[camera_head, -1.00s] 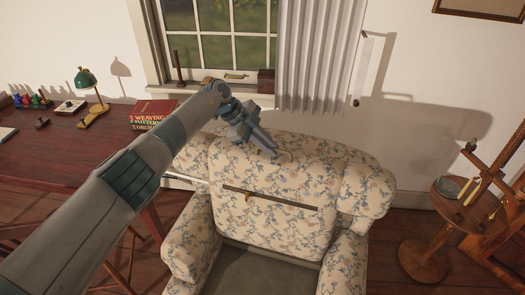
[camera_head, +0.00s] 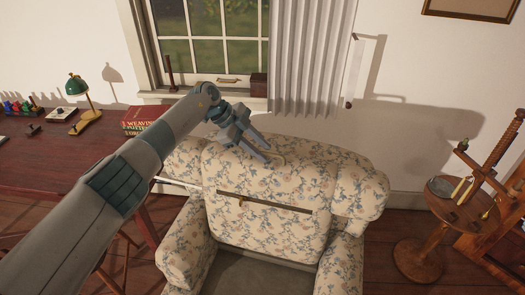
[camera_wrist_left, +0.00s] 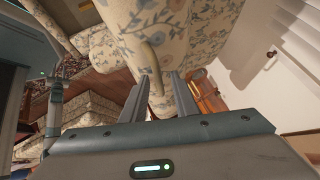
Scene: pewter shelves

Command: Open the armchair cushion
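The armchair (camera_head: 240,264) has pale floral upholstery and stands in the middle of the head view. Its back cushion (camera_head: 262,222) has a dark narrow slit or strip across it.
A wooden desk (camera_head: 60,165) with a green lamp (camera_head: 76,86) and a red book (camera_head: 145,118) is at the left. A round wooden side table (camera_head: 462,208) stands at the right. A window and grey curtain (camera_head: 308,60) are behind the armchair.

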